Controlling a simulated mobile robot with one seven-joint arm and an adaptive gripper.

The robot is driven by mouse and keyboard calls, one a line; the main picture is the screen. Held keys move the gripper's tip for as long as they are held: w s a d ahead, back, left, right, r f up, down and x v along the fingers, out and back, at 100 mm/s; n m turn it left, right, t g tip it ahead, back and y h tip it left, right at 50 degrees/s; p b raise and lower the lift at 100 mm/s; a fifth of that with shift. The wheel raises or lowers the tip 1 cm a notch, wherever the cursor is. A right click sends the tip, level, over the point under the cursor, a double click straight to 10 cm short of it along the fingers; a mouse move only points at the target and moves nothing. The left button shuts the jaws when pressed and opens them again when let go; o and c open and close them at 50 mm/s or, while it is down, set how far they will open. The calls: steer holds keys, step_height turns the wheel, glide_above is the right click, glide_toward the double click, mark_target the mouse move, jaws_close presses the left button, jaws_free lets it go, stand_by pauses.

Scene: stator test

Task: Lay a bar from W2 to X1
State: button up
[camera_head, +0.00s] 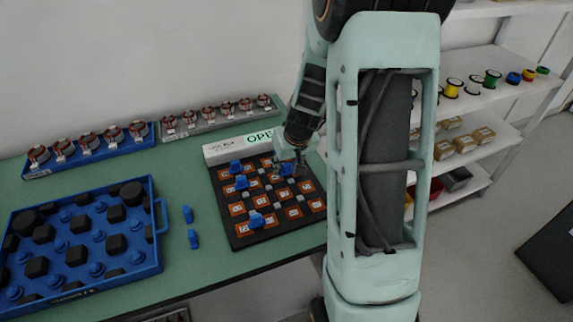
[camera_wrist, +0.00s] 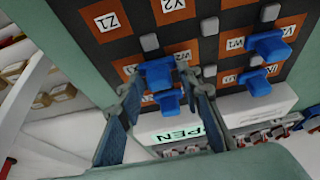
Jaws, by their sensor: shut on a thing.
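The dark test board (camera_head: 235,226) with orange labelled pads lies on the green table. My gripper (camera_head: 291,166) is over its back right part. In the wrist view, my gripper (camera_wrist: 165,88) is shut on a blue bar (camera_wrist: 160,74), low over the board by the edge with the OPEN sign. Whether the bar is seated cannot be told. Other blue bars (camera_head: 236,167) (camera_head: 242,183) (camera_head: 257,219) sit on the board; two also show in the wrist view (camera_wrist: 268,46) (camera_wrist: 258,82).
Racks of copper-wound stators (camera_head: 88,152) (camera_head: 215,120) stand behind. White shelves (camera_head: 480,105) with spools are at the right.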

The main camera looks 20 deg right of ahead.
steer(key=o, duration=1.2)
steer(key=shift+r, duration=0.1)
steer(key=v, duration=1.2)
steer(key=shift+s, duration=0.1)
